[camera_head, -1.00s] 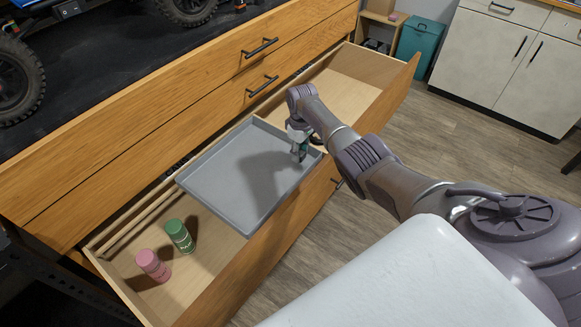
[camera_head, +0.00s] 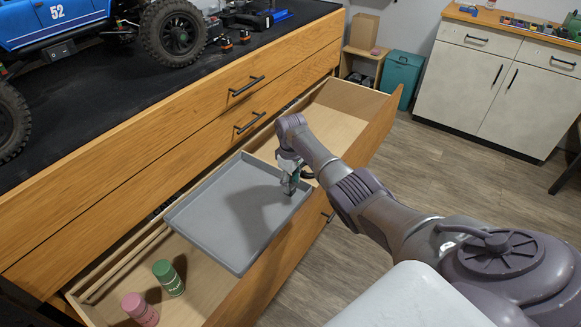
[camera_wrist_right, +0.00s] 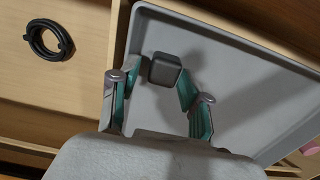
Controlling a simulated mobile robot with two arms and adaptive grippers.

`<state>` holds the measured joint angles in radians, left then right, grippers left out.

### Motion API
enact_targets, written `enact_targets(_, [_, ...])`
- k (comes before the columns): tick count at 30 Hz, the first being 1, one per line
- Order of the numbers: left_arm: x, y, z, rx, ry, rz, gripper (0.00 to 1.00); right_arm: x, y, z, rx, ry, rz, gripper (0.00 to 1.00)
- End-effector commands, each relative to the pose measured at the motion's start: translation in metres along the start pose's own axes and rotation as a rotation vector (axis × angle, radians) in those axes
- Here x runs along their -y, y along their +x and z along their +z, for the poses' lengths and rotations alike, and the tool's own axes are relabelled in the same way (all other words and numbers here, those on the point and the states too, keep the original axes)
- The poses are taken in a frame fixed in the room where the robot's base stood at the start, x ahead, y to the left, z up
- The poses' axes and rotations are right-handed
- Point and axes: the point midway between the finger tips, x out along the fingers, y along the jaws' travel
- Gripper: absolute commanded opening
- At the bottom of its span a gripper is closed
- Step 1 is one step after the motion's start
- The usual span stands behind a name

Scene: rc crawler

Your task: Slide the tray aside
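The grey tray (camera_head: 222,220) lies across the open drawer (camera_head: 335,108), over its middle. My right gripper (camera_head: 287,186) points down at the tray's right end, by its rim. In the right wrist view the tray (camera_wrist_right: 240,85) fills the middle and right, and its raised edge passes by the left finger of my right gripper (camera_wrist_right: 150,75). My left gripper is out of view.
A green can (camera_head: 168,278) and a pink can (camera_head: 140,309) stand in the drawer's near-left part. The drawer's right part looks empty in the head view. A black ring-shaped item (camera_wrist_right: 47,40) shows in the wrist view. A blue crawler (camera_head: 60,22) stands on the bench.

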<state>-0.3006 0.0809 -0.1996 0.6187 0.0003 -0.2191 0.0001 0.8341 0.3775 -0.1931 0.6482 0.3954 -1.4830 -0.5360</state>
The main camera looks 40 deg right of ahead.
Motion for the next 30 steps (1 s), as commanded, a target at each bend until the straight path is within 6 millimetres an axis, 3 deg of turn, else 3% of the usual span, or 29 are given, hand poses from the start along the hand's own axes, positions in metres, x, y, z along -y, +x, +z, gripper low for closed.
enact_targets(9, [-0.001, 0.0, -0.001, -0.001, 0.0, 0.001, 0.4, -0.001, -0.07, -0.001, -0.006, -0.001, 0.005, 0.46])
enact_targets(15, [-0.001, 0.0, -0.001, -0.001, 0.0, 0.001, 0.4, 0.0, -0.097, -0.001, -0.003, -0.001, 0.002, 0.46])
enact_targets(30, [-0.001, 0.0, -0.001, -0.001, 0.001, 0.001, 0.4, 0.0, -0.104, -0.001, -0.002, 0.0, 0.0, 0.46])
